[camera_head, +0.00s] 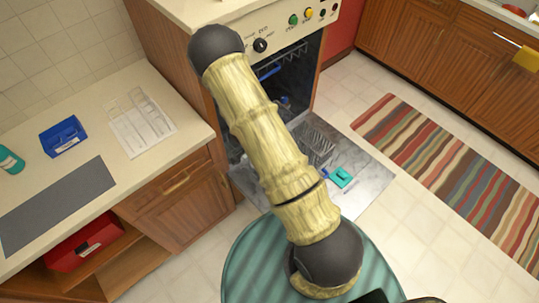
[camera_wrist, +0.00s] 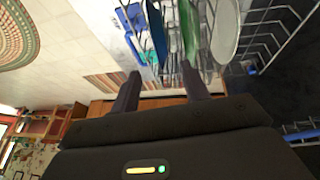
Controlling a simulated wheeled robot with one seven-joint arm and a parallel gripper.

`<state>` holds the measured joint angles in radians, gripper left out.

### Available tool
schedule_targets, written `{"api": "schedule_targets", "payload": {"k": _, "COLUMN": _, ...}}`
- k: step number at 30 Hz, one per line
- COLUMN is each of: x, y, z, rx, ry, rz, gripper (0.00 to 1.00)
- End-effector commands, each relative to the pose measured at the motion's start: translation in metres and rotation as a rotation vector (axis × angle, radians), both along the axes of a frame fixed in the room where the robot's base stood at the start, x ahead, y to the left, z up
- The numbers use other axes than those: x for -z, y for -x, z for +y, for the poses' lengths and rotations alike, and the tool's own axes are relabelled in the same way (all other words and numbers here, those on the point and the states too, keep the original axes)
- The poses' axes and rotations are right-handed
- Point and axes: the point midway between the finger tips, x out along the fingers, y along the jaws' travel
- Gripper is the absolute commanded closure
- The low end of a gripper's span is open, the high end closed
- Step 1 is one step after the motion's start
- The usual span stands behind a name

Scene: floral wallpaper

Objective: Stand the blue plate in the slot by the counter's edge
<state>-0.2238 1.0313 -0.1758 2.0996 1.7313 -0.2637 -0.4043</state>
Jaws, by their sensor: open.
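A blue plate (camera_wrist: 157,33) stands nearly edge-on in a wire rack in the wrist view, beyond my fingertips. A green plate (camera_wrist: 190,32) and a white plate (camera_wrist: 225,32) stand to its right in the same rack. My gripper (camera_wrist: 161,80) is open, with a finger on each side of an empty gap. The blue and green plates lie ahead of that gap, and I see no contact with either. In the head view my arm hides the gripper and much of the rack. I cannot make out the slot by the counter's edge.
The dishwasher (camera_head: 292,85) is open, its door (camera_head: 365,165) lowered, with a teal item (camera_head: 341,177) on it. On the left counter (camera_head: 95,165) are a blue box (camera_head: 63,136), a white sheet (camera_head: 140,122) and a dark mat (camera_head: 57,205). A striped rug (camera_head: 450,165) lies right.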

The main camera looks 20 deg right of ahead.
Motion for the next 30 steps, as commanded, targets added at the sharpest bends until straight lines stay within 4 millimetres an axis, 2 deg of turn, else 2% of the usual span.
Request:
{"api": "schedule_targets", "payload": {"k": 5, "x": 0.002, "y": 0.000, "z": 0.000, "rx": -0.001, "ry": -0.001, "rz": 0.000, "gripper": 0.55}}
{"api": "schedule_targets", "payload": {"k": 11, "x": 0.019, "y": 0.000, "z": -0.007, "rx": -0.001, "ry": 0.000, "rz": 0.000, "gripper": 0.55}}
{"api": "schedule_targets", "payload": {"k": 30, "x": 0.112, "y": -0.003, "z": -0.048, "rx": 0.003, "ry": -0.004, "rz": 0.000, "gripper": 0.55}}
